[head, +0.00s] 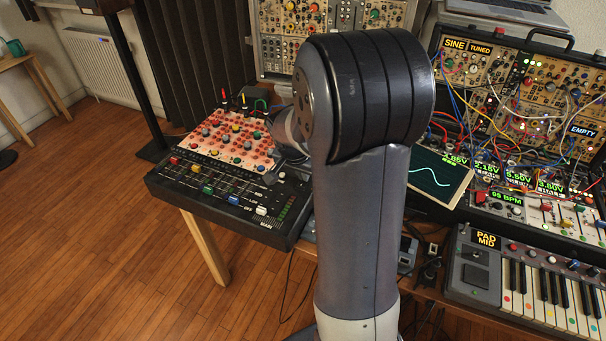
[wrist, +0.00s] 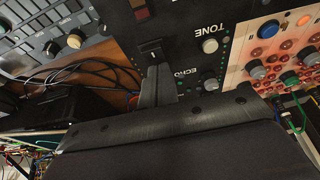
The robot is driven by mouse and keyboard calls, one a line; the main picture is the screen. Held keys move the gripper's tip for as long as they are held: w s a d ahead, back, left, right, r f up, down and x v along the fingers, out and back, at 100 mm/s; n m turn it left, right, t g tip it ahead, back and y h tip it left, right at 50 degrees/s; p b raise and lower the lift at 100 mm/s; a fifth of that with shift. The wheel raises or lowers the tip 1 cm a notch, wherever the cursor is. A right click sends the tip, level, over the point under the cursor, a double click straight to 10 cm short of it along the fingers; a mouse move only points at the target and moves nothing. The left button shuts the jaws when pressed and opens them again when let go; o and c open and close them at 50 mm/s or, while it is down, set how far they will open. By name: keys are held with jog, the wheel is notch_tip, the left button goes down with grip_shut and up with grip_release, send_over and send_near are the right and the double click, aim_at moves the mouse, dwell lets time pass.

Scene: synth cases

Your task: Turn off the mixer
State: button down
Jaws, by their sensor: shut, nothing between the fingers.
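The mixer (head: 172,192) is a black console on the wooden table at the left, with a red-patterned knob panel at the back and coloured faders in front. In the wrist view a dark panel (wrist: 183,22) with upside-down TONE and ECHO labels fills the upper middle.
A keyboard (head: 545,290) and modular racks (head: 500,70) with patch cables stand at the right. A screen (head: 437,177) shows a sine wave behind my arm. In the wrist view, black cables (wrist: 85,68) lie beside the panel, and another grey device (wrist: 60,25) sits left.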

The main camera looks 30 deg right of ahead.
aim_at(300, 186)
jog(key=shift+s+a+f, duration=0.1)
jog(key=shift+f, duration=0.1)
jog(key=shift+s+a, duration=0.1)
jog(key=shift+s+a+b, duration=0.35)
jog(key=shift+s+a, duration=0.1)
jog(key=shift+r, duration=0.25)
notch_tip(300, 186, up, 4)
jog(key=p, duration=0.3)
jog(key=shift+a, duration=0.1)
jog(key=v, duration=0.9)
jog(key=shift+a+r, duration=0.15)
jog(key=shift+r, duration=0.2)
